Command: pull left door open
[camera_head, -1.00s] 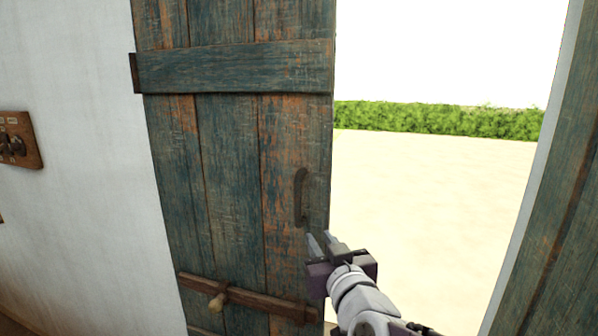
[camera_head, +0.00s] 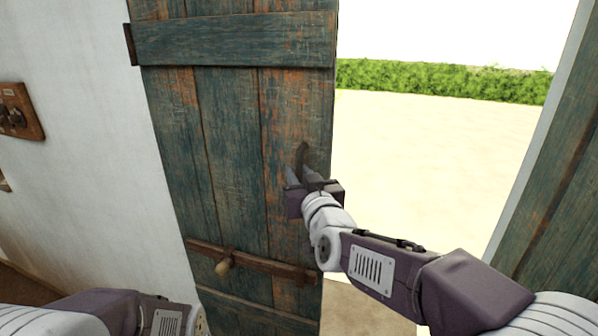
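The left door (camera_head: 230,140) is made of weathered blue-green planks, with its free edge beside the bright opening. Its curved dark handle (camera_head: 302,153) is upright near that edge, its lower part hidden by my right gripper. My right gripper (camera_head: 299,173) is at the lower part of the handle, with its two fingers apart. I cannot tell whether the fingers touch the handle or stand just in front of it. My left arm shows at the lower left, but its gripper is out of view.
A wooden bolt with a knob (camera_head: 255,262) runs across the door's lower part. A white wall (camera_head: 75,130) with a wooden switch board (camera_head: 20,110) is at left. Another plank door (camera_head: 560,210) is at right. Between the doors lie open sandy ground (camera_head: 430,150) and a hedge (camera_head: 440,80).

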